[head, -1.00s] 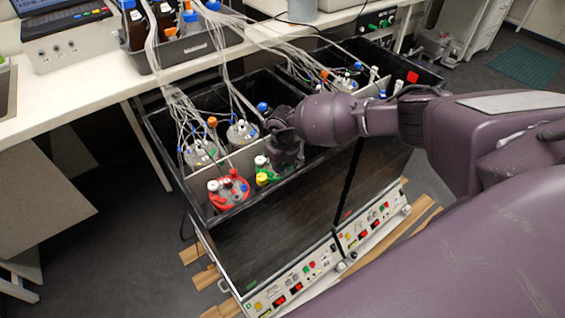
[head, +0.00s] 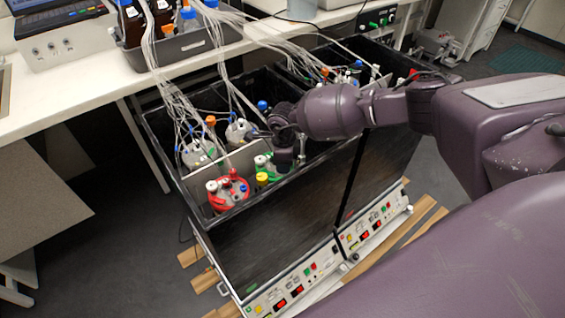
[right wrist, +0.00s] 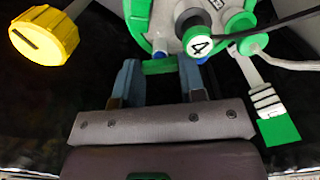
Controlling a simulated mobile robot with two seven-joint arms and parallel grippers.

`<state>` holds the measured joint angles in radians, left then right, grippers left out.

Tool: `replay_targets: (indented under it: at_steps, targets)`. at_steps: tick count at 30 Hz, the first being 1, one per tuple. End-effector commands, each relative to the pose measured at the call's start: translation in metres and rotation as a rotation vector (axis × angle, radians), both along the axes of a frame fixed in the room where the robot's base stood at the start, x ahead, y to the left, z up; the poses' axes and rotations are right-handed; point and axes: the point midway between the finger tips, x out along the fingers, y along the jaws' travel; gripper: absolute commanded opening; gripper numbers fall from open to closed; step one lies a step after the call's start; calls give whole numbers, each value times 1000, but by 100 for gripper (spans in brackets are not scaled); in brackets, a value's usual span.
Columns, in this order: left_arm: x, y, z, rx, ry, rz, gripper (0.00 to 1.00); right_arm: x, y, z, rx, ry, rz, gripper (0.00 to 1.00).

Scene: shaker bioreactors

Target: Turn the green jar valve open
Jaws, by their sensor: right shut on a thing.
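The green jar (head: 264,162) sits in the front of the black shaker box, right of a red-lidded jar (head: 229,188). In the right wrist view its green lid (right wrist: 138,14) fills the top, with a white cap marked 4 (right wrist: 199,45). A small green bar, apparently the valve handle (right wrist: 160,66), lies between the fingertips of my right gripper (right wrist: 160,72). The gripper is shut on it. In the head view my right gripper (head: 285,157) points down at the right side of the jar and hides part of it. My left gripper is not in view.
A yellow cap (right wrist: 46,35) stands left of the fingers, and a green-tipped white connector (right wrist: 277,119) hangs at right. Tubes (head: 178,100) run from the bench to the jars. Black walls (head: 290,185) enclose the jars closely.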

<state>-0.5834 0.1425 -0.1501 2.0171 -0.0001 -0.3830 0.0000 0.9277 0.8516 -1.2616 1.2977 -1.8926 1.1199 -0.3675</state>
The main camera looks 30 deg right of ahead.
Motion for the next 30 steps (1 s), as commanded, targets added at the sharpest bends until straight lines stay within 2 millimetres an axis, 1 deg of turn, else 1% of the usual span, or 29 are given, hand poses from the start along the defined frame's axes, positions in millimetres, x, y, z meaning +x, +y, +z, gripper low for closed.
replay_targets:
  at_steps: [3, 15, 21, 30]
  targets:
    - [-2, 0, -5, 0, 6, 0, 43, 0, 1, -2, 1, 1, 112, 14]
    - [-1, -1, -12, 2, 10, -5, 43, 0, 1, -2, 1, 2, 466, 14]
    - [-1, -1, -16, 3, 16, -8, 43, 0, 1, -1, 2, 1, 594, 14]
    - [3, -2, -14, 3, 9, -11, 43, 0, 1, 0, 1, 0, 695, 14]
